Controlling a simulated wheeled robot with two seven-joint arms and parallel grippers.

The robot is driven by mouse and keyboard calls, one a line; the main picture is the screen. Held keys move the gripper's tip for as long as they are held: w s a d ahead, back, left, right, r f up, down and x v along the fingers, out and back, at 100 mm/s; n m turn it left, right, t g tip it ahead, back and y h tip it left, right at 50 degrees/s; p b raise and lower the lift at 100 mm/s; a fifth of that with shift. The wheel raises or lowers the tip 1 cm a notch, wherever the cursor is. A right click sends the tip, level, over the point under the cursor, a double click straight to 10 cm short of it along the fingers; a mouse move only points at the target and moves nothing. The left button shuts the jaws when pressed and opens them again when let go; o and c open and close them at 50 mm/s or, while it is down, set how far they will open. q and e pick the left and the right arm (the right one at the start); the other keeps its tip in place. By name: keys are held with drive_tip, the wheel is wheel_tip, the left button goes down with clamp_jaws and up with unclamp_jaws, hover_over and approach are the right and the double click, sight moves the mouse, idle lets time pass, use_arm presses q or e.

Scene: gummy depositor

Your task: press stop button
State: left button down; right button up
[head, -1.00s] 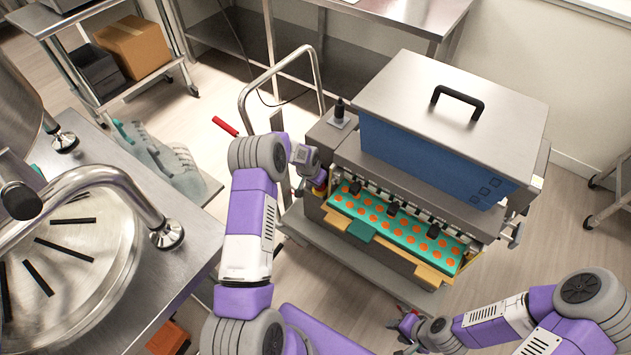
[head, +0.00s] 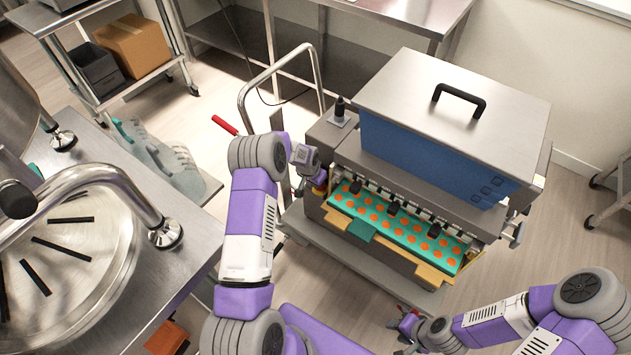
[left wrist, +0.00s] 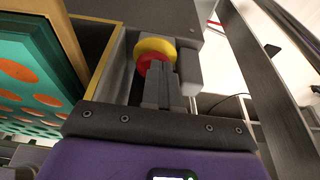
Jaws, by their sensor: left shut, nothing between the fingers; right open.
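The stop button (left wrist: 148,63) is red on a yellow base (left wrist: 157,46) and shows in the left wrist view on the side of the depositor. My left gripper (left wrist: 162,68) is shut and empty, its fingertips right at the red button and covering part of it. Whether they touch or press it I cannot tell. In the head view the left arm reaches the left end of the depositor (head: 450,95), and its fingertips are hard to make out there. My right gripper (head: 396,334) is open and empty, low in front of the machine, away from it.
A teal mold tray (head: 350,207) with orange cavities sits at the depositor's front, and also shows in the left wrist view (left wrist: 25,75). A steel cart handle (head: 243,95) rises behind my left arm. A steel table with a round lid (head: 80,270) stands at left.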

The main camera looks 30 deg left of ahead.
use_arm(q)
drive_tip(key=w+p+v, duration=0.1)
drive_tip(key=p+v, duration=0.3)
drive_tip(key=v, duration=0.9)
drive_tip(key=shift+r, duration=0.35)
use_arm(e)
wheel_tip(320, 180, up, 5)
drive_tip(key=shift+f, duration=0.2)
drive_tip(key=shift+o, duration=0.2)
